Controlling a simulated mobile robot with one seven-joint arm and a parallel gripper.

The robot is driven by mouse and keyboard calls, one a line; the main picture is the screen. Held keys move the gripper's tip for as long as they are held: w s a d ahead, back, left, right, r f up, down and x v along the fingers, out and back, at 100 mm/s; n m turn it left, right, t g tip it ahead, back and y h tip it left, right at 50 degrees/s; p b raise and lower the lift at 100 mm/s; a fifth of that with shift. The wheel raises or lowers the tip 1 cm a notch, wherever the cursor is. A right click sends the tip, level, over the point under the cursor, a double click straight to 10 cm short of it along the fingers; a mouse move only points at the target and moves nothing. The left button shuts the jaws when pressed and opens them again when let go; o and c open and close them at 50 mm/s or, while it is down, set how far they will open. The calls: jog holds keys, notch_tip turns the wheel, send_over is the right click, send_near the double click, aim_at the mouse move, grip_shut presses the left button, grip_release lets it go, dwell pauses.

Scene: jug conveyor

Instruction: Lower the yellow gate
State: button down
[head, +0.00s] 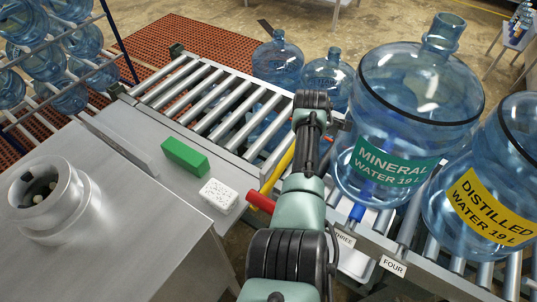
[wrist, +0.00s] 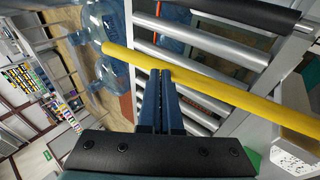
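The yellow gate (head: 279,172) is a yellow bar beside my arm in the head view, between the roller conveyor and the large jugs. My arm hides part of it. In the wrist view the yellow bar (wrist: 225,92) runs diagonally across the picture, just beyond my fingertips. My gripper (wrist: 161,71) has its two dark blue fingers close together, with nothing visible between them. The tips overlap the bar's edge in the picture; I cannot tell whether they touch it. In the head view my arm hides the gripper's fingertips.
A mineral water jug (head: 395,125) and a distilled water jug (head: 490,195) stand close on the right. A red handle (head: 260,201), a white speckled block (head: 218,195) and a green block (head: 185,157) are left of my arm. The roller conveyor (head: 205,100) lies beyond.

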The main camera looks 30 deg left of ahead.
jog(key=shift+w+f+b, duration=0.25)
jog(key=shift+f+b, duration=0.2)
jog(key=shift+b, duration=0.05)
dwell(0.3)
